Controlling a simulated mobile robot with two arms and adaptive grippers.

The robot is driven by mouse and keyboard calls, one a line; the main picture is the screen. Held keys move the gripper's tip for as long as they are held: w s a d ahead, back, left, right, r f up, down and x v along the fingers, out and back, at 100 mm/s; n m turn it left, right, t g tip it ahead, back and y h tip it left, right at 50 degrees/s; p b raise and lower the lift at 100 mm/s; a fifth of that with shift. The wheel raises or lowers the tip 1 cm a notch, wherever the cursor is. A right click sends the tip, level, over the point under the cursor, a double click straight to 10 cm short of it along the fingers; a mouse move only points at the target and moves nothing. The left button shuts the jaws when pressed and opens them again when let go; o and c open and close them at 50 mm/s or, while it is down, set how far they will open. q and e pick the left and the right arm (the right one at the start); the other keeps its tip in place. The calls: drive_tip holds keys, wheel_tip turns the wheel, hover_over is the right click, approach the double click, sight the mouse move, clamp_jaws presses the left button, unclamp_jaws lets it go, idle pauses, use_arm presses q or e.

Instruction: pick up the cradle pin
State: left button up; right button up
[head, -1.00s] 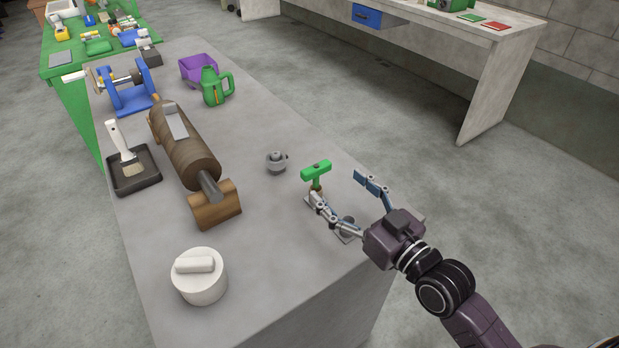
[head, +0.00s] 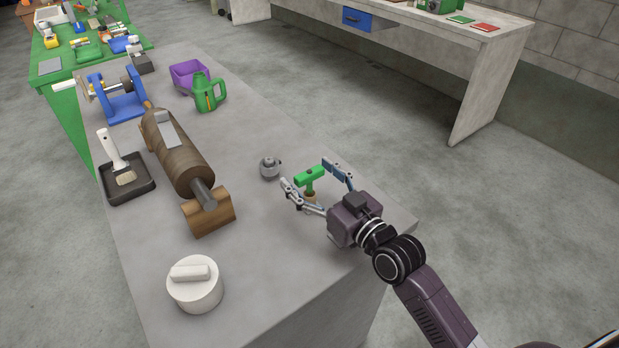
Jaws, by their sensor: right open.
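The cradle pin, which I take to be the green T-handled piece (head: 309,178), stands upright near the table's right edge, with a brownish lower part below its handle. My right gripper (head: 307,175) is open, its two fingers on either side of the green handle. I cannot tell whether either finger touches it. My left gripper is not in view.
A small grey knobbed part (head: 269,168) sits just left of the gripper. A wooden roller (head: 176,152) on a brown cradle block (head: 209,212), a white lidded pot (head: 195,287), a brush tray (head: 138,190) and a green jug (head: 207,93) stand further left. The table's front middle is clear.

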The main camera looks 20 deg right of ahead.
drive_tip(key=c, duration=1.3)
drive_tip(key=shift+r, duration=0.15)
